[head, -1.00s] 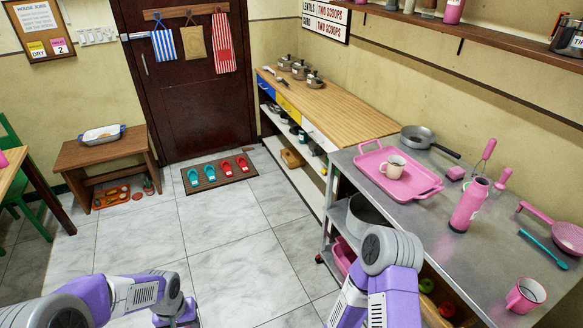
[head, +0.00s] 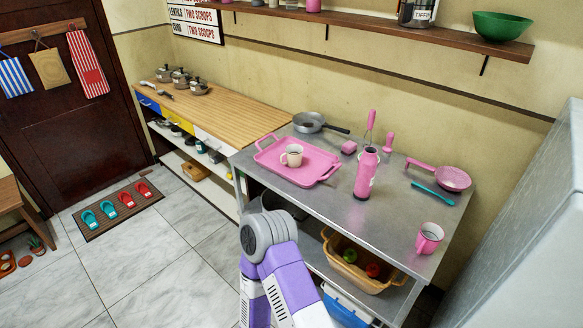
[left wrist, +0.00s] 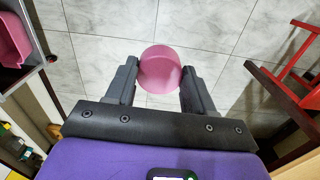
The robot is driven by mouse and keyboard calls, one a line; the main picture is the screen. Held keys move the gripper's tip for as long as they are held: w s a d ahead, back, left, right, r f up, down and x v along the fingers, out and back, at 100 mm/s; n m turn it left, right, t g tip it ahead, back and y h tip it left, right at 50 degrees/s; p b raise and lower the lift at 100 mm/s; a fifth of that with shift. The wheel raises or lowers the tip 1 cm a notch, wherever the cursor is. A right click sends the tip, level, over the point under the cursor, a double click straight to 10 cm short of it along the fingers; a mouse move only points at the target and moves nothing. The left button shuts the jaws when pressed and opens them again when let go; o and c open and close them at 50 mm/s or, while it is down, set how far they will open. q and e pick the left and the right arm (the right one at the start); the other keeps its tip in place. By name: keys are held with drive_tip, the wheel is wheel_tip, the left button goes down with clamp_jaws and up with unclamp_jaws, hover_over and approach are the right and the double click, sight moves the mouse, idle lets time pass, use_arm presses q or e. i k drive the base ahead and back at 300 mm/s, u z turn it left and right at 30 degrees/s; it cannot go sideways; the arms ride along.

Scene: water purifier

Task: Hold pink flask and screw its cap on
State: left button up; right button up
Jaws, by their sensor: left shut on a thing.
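A pink flask (head: 366,177) stands upright on the steel worktop, right of the pink tray; its top is too small to tell in detail. In the left wrist view my left gripper (left wrist: 160,76) is shut on a round pink piece (left wrist: 160,66), which looks like the flask's cap. It is held between the two dark fingers above the tiled floor, away from the worktop. My left gripper is outside the head view.
The steel worktop (head: 320,205) also bears a pink tray (head: 318,178) with a mug (head: 292,155), a grey pan (head: 309,122), a pink pan (head: 453,178), a teal utensil (head: 433,193) and a pink mug (head: 429,238). A white wall-like block (head: 530,220) stands at the right. Its front middle is clear.

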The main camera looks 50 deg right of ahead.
sight(368, 162)
drive_tip(key=i, duration=0.8)
drive_tip(key=z, duration=1.9)
